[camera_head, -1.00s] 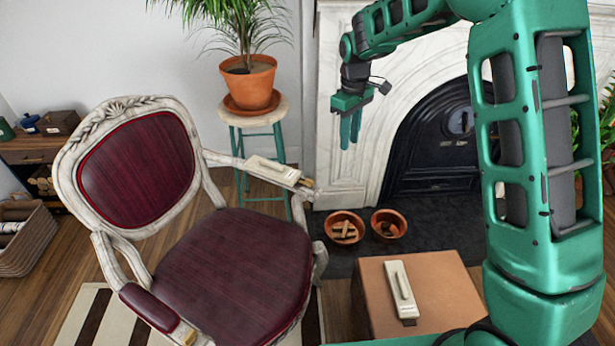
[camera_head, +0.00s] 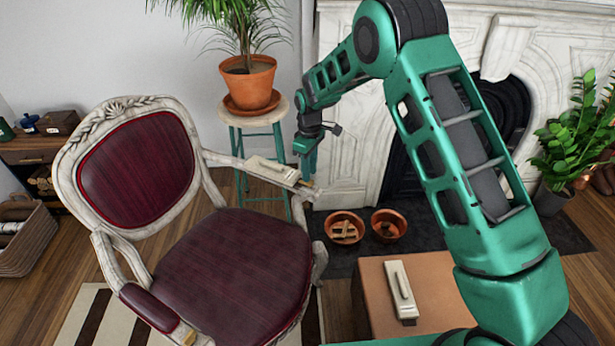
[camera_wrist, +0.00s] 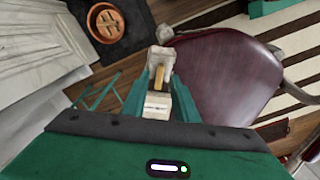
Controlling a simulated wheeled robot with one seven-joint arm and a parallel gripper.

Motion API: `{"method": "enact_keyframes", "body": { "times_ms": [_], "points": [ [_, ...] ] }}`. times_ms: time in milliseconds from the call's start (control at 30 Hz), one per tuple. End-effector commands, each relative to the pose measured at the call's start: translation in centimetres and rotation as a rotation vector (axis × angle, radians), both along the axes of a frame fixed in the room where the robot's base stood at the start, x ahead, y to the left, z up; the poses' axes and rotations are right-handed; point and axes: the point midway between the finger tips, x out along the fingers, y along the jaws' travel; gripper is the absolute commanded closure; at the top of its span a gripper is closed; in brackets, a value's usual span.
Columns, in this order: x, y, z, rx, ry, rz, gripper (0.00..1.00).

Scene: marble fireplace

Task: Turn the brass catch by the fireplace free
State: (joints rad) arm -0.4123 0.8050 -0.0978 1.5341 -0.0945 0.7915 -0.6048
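A small brass catch (camera_head: 308,184) sits at the front end of a cream plate (camera_head: 270,169) on the armchair's far armrest, beside the fireplace. In the wrist view the brass piece (camera_wrist: 159,76) lies on a pale block, centred between my fingers. My gripper (camera_head: 306,170) points down just above the armrest end; it also shows in the wrist view (camera_wrist: 159,88). Its two green fingers stand apart, one on each side of the pale block. I cannot tell whether they touch it. The fingers partly hide the catch in the head view.
The dark red armchair (camera_head: 240,262) fills the front left. A teal stool (camera_head: 252,112) with a potted plant stands close behind the gripper. Two terracotta bowls (camera_head: 343,228) (camera_head: 388,226) sit on the dark hearth. A brown box (camera_head: 437,295) bears another cream plate (camera_head: 401,285).

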Motion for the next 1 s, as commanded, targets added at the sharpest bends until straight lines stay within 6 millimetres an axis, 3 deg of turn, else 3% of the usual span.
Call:
{"method": "enact_keyframes", "body": {
  "times_ms": [200, 567, 700, 833, 1000],
  "points": [
    [0.0, 0.0, -2.2, 0.000, 0.000, 0.000, 0.73],
    [0.0, 0.0, -2.6, 0.000, -0.001, -0.001, 0.73],
    [0.0, 0.0, -2.6, 0.000, -0.001, -0.001, 1.00],
    [0.1, 0.8, -2.6, 0.000, -0.001, 0.000, 1.00],
    [0.1, 0.2, -2.5, 0.002, -0.002, -0.012, 1.00]
  ]
}}
